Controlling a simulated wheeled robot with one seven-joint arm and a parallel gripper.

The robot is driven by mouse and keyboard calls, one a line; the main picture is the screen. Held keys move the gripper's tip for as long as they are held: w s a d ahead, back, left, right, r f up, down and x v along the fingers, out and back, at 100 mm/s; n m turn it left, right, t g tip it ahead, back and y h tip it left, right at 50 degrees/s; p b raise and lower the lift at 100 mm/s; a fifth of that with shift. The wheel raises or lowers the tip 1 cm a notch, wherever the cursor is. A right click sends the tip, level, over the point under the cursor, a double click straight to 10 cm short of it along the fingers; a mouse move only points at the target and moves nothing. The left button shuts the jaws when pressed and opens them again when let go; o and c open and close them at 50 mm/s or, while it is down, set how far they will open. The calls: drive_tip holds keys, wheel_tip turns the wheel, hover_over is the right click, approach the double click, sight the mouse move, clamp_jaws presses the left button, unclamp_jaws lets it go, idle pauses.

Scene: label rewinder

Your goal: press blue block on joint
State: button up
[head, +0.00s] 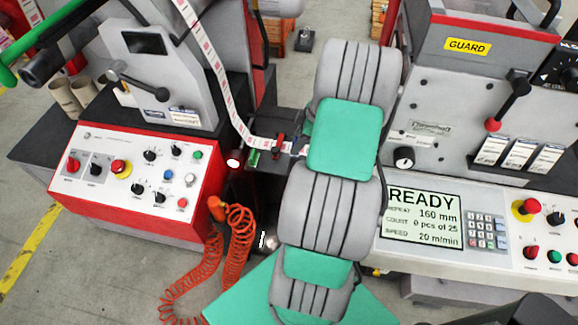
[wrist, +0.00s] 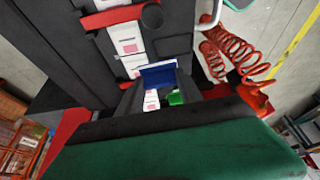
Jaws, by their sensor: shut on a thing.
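The blue block (wrist: 158,74) is between the dark fingers of my gripper (wrist: 157,82) in the wrist view, and the gripper is shut on it. The block is over the white label strip (wrist: 128,42), which shows above it and again below it. Whether the block touches the strip I cannot tell. The joint cannot be made out; that stretch of strip is covered by the block. In the head view the label strip (head: 218,80) runs down and then right to the small table, where my arm hides most of the gripper and block.
A green piece (wrist: 175,98) shows just below the block, and a red bar (wrist: 112,16) crosses the strip above. A red-knobbed lever (head: 277,148) stands beside the strip. A coiled orange hose (head: 240,225) hangs nearby. Control panels (head: 130,170) flank my arm; the right screen (head: 425,215) reads READY.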

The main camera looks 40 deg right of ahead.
drive_tip(key=shift+m, duration=0.3)
drive_tip(key=shift+w+d+f+b, duration=0.25)
drive_tip(key=shift+w+d, duration=0.2)
drive_tip(key=shift+d, duration=0.15)
drive_tip(key=shift+w+d+f+b, duration=0.25)
drive_tip(key=shift+w+d, duration=0.15)
drive_tip(key=shift+d, duration=0.25)
drive_tip(key=shift+w+d+f+b, duration=0.25)
drive_tip(key=shift+w+d, duration=0.2)
drive_tip(key=shift+d, duration=0.15)
drive_tip(key=shift+f+b, duration=0.4)
drive_tip(key=shift+b, duration=0.15)
drive_tip(key=shift+f+b, duration=0.75)
drive_tip(key=shift+f, duration=0.05)
drive_tip(key=shift+s+f+b, duration=0.1)
drive_tip(key=shift+f+b, duration=0.55)
drive_tip(key=shift+b, duration=0.1)
drive_tip(key=shift+r, duration=0.1)
idle(0.3)
drive_tip(key=shift+r+p, duration=1.35)
drive_tip(key=shift+r, duration=1.05)
